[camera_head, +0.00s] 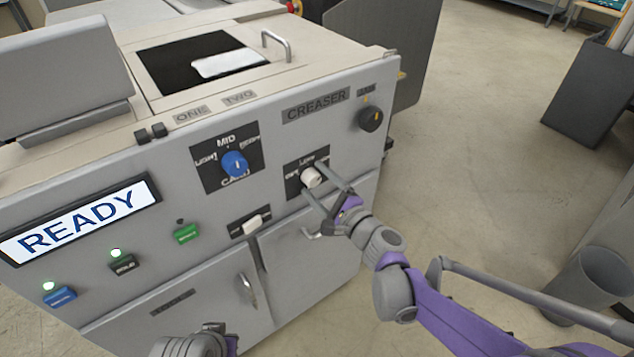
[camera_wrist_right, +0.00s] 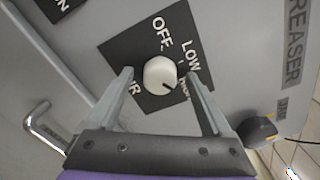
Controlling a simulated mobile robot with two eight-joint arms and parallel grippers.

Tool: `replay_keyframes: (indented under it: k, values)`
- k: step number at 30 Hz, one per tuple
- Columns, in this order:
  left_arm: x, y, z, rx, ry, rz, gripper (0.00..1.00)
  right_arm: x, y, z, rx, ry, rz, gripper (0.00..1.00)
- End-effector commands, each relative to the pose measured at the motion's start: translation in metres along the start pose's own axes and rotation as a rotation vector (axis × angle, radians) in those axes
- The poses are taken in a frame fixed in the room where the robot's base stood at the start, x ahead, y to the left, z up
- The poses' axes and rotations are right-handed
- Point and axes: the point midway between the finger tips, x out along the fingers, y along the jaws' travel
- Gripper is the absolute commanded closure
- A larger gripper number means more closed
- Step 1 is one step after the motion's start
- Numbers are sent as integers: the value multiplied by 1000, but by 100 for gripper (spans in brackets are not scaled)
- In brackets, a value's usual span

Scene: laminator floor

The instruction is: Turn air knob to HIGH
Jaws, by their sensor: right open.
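The white air knob (camera_head: 311,177) sits on a black label plate on the machine's front, below the CREASER sign. In the right wrist view the knob (camera_wrist_right: 160,75) is among the words OFF, LOW and AIR, with another word partly hidden by a finger. Its dark mark is on the lower right side, toward that partly hidden word. My right gripper (camera_head: 312,178) is open, with its fingers on either side of the knob. The fingers (camera_wrist_right: 158,76) show no clear contact with it. A grey part of my left arm shows at the bottom edge; its fingers do not show.
A blue knob (camera_head: 235,164) is on the plate to the left, and a black knob (camera_head: 370,118) is at the upper right. A white switch (camera_head: 252,224) and a door handle (camera_head: 246,290) are lower left. A READY display (camera_head: 80,220) is at the far left. Open floor lies to the right.

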Motion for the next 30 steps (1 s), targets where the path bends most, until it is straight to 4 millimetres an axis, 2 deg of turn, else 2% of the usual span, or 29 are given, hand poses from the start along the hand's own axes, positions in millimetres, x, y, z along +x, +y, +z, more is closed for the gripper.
replay_keyframes:
  k: [5, 12, 18, 23, 30]
  values:
    - [-1, 0, 0, 0, 0, 0, 100, -21, 0, -1, 0, 3, -2, 16]
    - [-2, 0, -1, 0, 1, 0, 100, -71, -1, -1, -1, 4, -2, 16]
    - [-3, 0, -1, 0, 1, 0, 100, -99, 0, 0, 0, 2, -1, 16]
    - [-3, 0, -2, 0, 1, 0, 100, -107, 0, 0, 0, 1, 0, 16]
    - [-3, 0, -2, 0, 1, 0, 100, -107, 0, 0, 0, 0, 0, 16]
